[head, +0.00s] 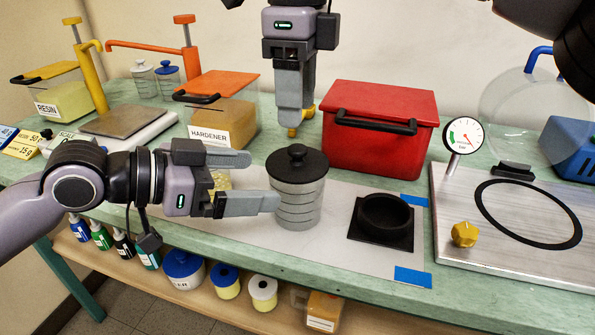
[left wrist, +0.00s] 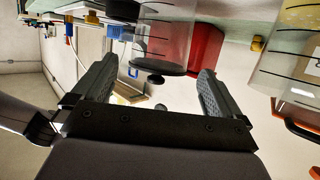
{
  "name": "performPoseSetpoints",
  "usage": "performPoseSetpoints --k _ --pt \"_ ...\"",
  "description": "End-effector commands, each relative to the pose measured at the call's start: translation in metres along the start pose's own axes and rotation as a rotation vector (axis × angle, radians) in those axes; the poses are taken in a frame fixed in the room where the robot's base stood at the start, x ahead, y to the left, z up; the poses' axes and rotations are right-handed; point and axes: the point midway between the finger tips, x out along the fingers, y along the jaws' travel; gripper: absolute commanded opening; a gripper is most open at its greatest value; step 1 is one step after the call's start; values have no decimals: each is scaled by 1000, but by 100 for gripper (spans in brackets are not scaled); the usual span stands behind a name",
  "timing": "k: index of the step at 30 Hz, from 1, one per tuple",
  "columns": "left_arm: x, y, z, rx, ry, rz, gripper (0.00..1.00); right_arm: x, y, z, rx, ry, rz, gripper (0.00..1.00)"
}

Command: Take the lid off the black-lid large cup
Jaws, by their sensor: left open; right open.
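The large cup (head: 297,205) is grey and see-through with ring marks. It stands upright on the bench's pale mat, and its black lid (head: 297,160) with a round knob sits on top. My left gripper (head: 264,181) is open and empty, just left of the cup; its near finger overlaps the cup's left edge in the head view. In the left wrist view the cup appears upside down, its black lid (left wrist: 160,68) between the open fingers (left wrist: 159,74), with no clear contact. My right gripper (head: 293,130) points down behind the cup, open; its fingers overlap in the picture.
A red box (head: 380,130) stands behind right of the cup. A black square holder (head: 382,222) lies to its right, near a metal plate (head: 520,240) with a gauge (head: 463,135). The hardener container (head: 215,110) stands behind left. Bare mat lies in front of the cup.

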Motion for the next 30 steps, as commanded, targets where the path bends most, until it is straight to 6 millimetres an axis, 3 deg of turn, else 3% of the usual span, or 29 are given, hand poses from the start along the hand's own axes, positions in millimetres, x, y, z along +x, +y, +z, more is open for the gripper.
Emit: performPoseSetpoints --k 5,18,30 --pt "8 0 -2 1 -2 4 100 -1 0 -1 1 3 -4 53" --pt "63 0 -2 1 -1 2 100 -1 0 -1 1 2 -2 53" --pt "70 0 -2 2 -2 1 100 -1 0 0 1 2 -2 53"
